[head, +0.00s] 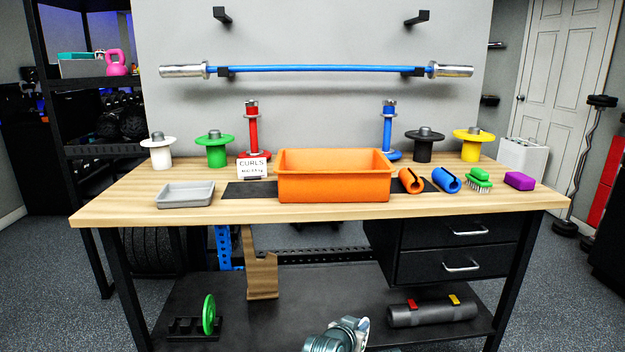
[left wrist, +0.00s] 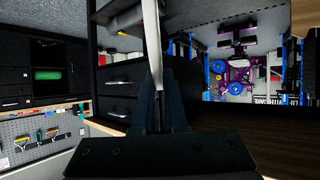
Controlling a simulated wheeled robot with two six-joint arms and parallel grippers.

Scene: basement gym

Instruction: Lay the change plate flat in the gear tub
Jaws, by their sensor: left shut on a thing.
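The gear tub appears to be the orange open-topped tub (head: 335,187) at the middle of the bench top in the head view. In the left wrist view my left gripper (left wrist: 158,103) is shut on a thin pale thing (left wrist: 153,45), seen edge-on and standing out past the fingertips. It looks like the change plate, but its face is hidden. In the head view a grey part of my arm shows at the bottom middle, below the bench front. The held thing cannot be made out there. My right gripper is not seen.
Orange (head: 411,184) and blue (head: 447,184) rolls, a green brush (head: 479,184) and a purple block (head: 519,180) lie right. A green disc (head: 209,314) stands on the lower shelf.

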